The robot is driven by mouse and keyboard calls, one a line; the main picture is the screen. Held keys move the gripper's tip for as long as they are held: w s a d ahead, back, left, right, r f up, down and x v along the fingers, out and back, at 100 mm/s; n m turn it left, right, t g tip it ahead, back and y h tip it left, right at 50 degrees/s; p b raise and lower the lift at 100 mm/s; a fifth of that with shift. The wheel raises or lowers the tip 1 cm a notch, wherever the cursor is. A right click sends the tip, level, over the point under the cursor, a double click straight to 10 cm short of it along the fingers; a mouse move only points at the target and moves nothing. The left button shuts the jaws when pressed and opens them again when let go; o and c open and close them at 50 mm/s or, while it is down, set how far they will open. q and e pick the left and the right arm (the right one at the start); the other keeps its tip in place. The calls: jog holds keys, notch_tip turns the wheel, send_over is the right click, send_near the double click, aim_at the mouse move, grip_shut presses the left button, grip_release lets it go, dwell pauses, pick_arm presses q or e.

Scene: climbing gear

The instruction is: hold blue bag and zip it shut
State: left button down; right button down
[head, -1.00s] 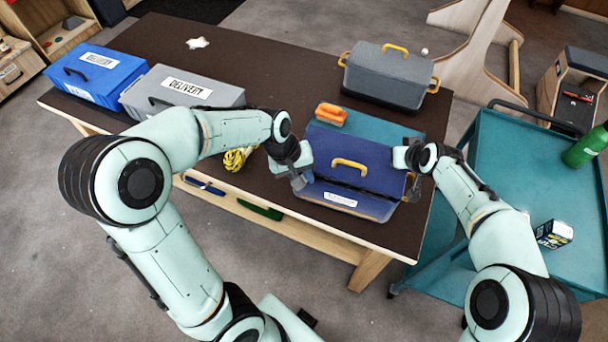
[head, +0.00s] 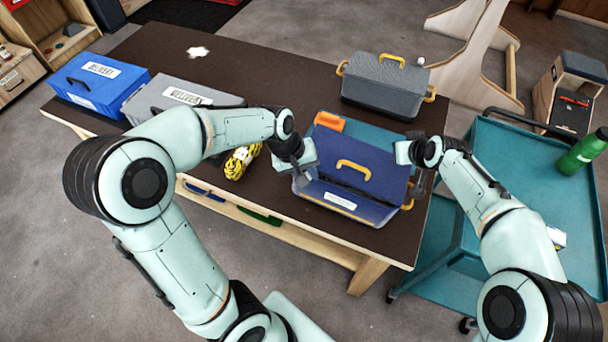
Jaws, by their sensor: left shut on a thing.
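The blue bag (head: 350,162) with a yellow handle and a white label sits on the dark table near its front right edge. A dark slit shows between its lid flap and its front. My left gripper (head: 301,183) is at the bag's left front corner, shut on the bag's edge. My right gripper (head: 417,186) is at the bag's right side, by the end of the slit and a yellow side handle. Its fingers are small and partly hidden, so whether they grip anything is unclear.
A teal mat (head: 375,130) and an orange item (head: 329,121) lie behind the bag. A grey bin (head: 388,87) stands farther back. Yellow rope (head: 241,162) lies left of my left gripper. A teal cart (head: 530,180) with a green bottle (head: 583,150) stands at right.

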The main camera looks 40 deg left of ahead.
pick_arm(q)
jog(key=shift+w+r, duration=0.25)
jog(key=shift+r, duration=0.15)
pick_arm(e)
jog(key=shift+r, duration=0.55)
pick_arm(q)
jog(key=c, duration=0.8)
grip_release()
jog(key=shift+s, duration=0.1)
jog(key=shift+c, duration=0.2)
jog(key=v, duration=1.3)
jog(key=shift+r+p, duration=0.15)
jog(key=shift+p, duration=0.15)
pick_arm(e)
jog(key=shift+w+r, duration=0.15)
jog(key=shift+r, duration=0.2)
pick_arm(q)
jog(key=shift+s+d, duration=0.1)
pick_arm(e)
jog(key=shift+f, duration=0.1)
